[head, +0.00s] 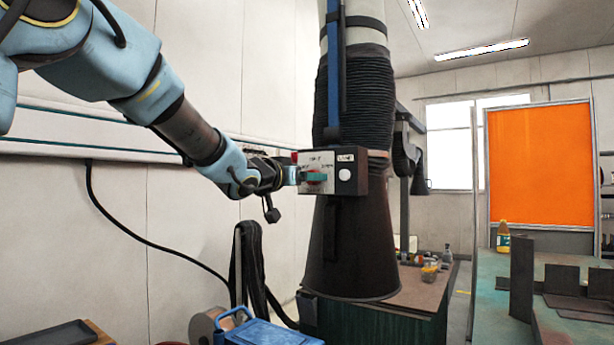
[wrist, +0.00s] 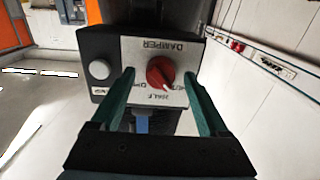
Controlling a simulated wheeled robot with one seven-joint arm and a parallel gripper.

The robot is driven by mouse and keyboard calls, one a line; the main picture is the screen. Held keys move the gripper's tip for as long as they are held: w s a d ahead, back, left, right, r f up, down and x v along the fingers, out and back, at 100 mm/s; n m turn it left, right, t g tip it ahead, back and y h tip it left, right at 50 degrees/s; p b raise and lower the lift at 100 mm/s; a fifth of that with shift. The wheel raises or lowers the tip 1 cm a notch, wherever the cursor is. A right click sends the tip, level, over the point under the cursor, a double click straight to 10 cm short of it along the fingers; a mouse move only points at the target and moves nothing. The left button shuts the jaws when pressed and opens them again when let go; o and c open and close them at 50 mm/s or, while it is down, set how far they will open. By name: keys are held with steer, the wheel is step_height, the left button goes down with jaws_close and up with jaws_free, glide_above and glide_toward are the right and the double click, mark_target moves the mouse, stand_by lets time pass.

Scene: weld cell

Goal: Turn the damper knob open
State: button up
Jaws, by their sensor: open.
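The damper knob (wrist: 160,72) is red and round, on a pale plate with upside-down lettering in the wrist view. Its white mark points down and slightly right there, near the HALF label. The control box (head: 348,172) is mounted on the dark duct in the head view. My gripper (wrist: 159,77) has its two green fingers apart, one on each side of the knob. I see a gap beside each finger, and cannot tell how deep they reach. In the head view, my gripper (head: 312,176) is at the plate and partly hides the knob.
A round white button (wrist: 100,69) sits beside the plate on the box. The dark hood (head: 350,250) flares out below the box. A blue toolbox (head: 270,333) stands low in front. A bench (head: 500,300) with metal plates is at the right.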

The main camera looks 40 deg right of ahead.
steer(key=shift+w+d, duration=0.1)
steer(key=shift+d, duration=0.1)
jaws_close()
stand_by(0.6)
